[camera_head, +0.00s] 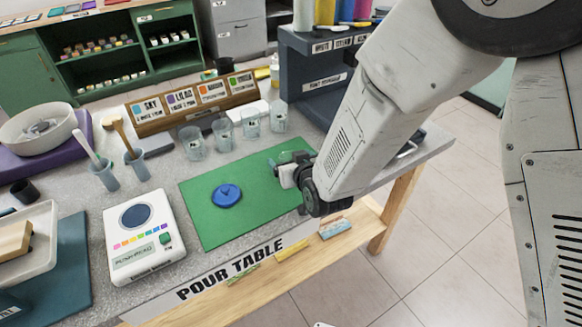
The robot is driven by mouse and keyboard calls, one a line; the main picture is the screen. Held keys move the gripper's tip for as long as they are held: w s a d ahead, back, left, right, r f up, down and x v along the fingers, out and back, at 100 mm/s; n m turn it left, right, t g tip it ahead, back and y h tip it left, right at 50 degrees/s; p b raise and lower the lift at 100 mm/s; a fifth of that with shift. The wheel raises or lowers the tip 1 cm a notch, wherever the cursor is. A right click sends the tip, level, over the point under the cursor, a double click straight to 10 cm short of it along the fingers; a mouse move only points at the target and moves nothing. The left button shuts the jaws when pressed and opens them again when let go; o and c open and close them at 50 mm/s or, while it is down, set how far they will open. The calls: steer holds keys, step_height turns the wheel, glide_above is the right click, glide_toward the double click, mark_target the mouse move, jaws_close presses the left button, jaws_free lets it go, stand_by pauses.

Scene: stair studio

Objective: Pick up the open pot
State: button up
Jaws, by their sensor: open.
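A round blue piece (227,195), like a lid or a low pot seen from above, lies on the green mat (205,232) left of my gripper. I cannot tell whether it is hollow. My gripper (286,168) is over the mat's right part, open, and apart from the blue piece. A small greenish, partly see-through shape (292,156) shows at my gripper's fingers, partly hidden by them. I cannot tell whether it is a pot or whether the fingers touch it.
Several clear beakers (222,134) stand behind the mat before a wooden label rack (180,122). A white scale (145,232) stands left of the mat, with brush cups (138,164) behind it. A dark shelf unit (303,70) stands at the back right. The table's front edge (250,262) is close.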

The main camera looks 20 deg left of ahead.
steer(key=shift+w, duration=0.1)
steer(key=c, duration=1.3)
steer(key=shift+o, duration=0.2)
steer(key=shift+r, duration=0.1)
